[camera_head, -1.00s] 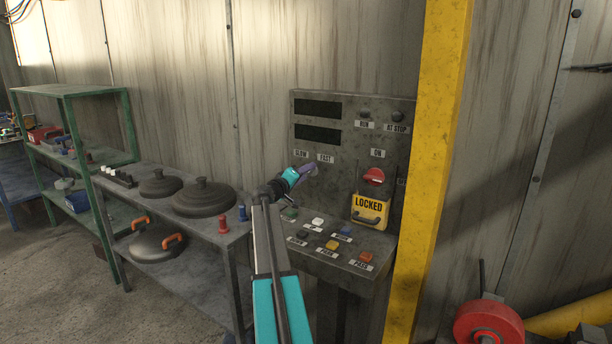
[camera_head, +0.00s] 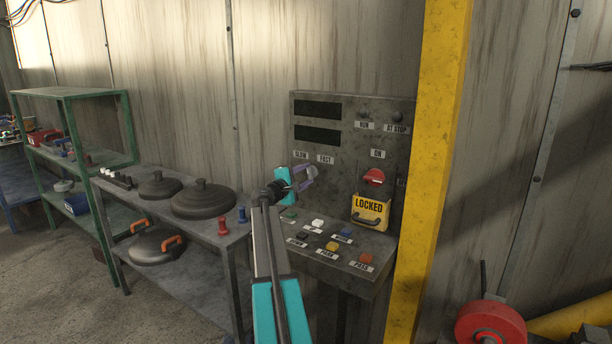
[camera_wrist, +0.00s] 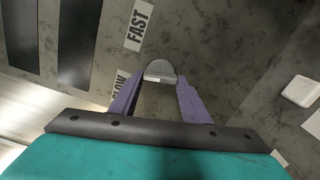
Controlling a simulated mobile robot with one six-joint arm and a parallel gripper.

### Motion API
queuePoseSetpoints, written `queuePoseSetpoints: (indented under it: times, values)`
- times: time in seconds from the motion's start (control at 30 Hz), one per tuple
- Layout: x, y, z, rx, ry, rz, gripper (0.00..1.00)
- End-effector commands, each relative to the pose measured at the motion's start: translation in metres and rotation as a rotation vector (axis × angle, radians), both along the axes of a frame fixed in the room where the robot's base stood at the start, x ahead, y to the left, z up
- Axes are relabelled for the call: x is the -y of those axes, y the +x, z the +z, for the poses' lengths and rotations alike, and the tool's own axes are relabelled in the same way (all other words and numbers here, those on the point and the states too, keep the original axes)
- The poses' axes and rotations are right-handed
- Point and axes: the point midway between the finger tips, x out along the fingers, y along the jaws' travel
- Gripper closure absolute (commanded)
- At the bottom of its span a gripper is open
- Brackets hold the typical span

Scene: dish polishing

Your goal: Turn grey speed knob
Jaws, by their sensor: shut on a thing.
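The grey speed knob (camera_head: 313,171) is on the upright face of the control panel, just below the SLOW and FAST labels. In the wrist view the knob (camera_wrist: 160,70) shows as a rounded grey piece between the fingertips. My gripper (camera_head: 308,178) has purple fingers and a teal body, and it faces the panel. In the wrist view my gripper (camera_wrist: 160,82) is shut on the knob, one finger on each side. The fingers partly hide the knob in the head view. Its pointing direction is hard to read.
Several coloured buttons sit on the sloped console (camera_head: 310,251) below. A yellow post (camera_head: 431,170) stands close on the right. A bench with pot lids (camera_head: 203,199) is left.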

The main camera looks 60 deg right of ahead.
Motion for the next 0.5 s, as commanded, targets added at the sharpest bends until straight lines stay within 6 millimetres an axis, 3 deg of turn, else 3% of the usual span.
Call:
queuePoseSetpoints:
  times: [0.5]
  values:
    - [-0.0012,-0.0007,-0.0027,-0.407,0.006,0.000,0.80]
